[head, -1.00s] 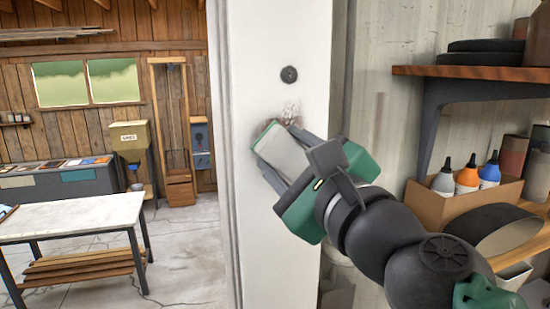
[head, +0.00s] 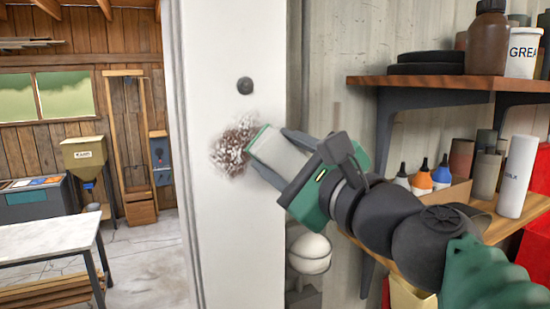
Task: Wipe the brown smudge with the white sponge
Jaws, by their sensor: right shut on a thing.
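The brown smudge (head: 229,152) is a speckled brown and white patch on the white post (head: 230,240), below a dark round knob. My right gripper (head: 272,158) is shut on the white sponge (head: 281,153), which has a green edge on its left side. The sponge is at the right edge of the smudge and overlaps it in the picture. I cannot tell whether it touches the post. Part of the smudge may be hidden behind the sponge. My left gripper is not in view.
The dark knob (head: 245,86) sticks out of the post above the smudge. Wooden shelves (head: 440,82) with bottles, cans and a cardboard box stand to the right, close to my right arm. A white-topped table (head: 50,238) stands in the room at left.

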